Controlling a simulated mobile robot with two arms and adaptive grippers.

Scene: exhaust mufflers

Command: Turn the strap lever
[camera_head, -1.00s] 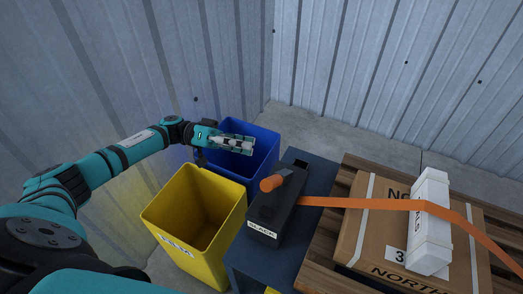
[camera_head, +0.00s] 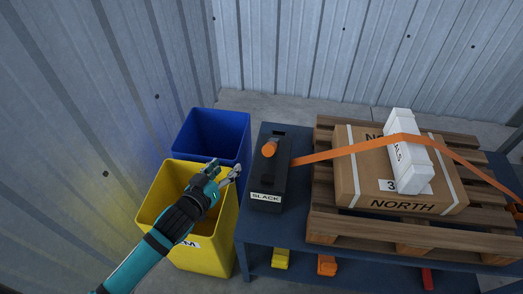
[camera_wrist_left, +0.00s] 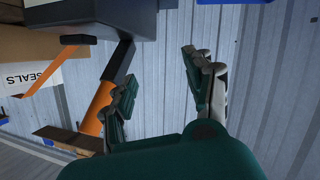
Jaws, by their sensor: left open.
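The strap lever (camera_head: 270,149) has a round orange grip and stands on a dark box (camera_head: 268,178) labelled SLACK. An orange strap (camera_head: 335,153) runs from the box to the right. My left gripper (camera_head: 228,173) is open and empty over the right rim of the yellow bin, left of the box and apart from the lever. In the left wrist view, the orange lever (camera_wrist_left: 96,108) hangs from a dark arm to the left of my open fingers (camera_wrist_left: 158,72). My right gripper does not show.
A yellow bin (camera_head: 205,250) and a blue bin (camera_head: 238,125) stand left of the dark blue table (camera_head: 262,226). A wooden pallet (camera_head: 340,232) carries a cardboard box (camera_head: 350,180) and a white SEALS carton (camera_head: 411,160) under the strap. Metal walls close the back and left.

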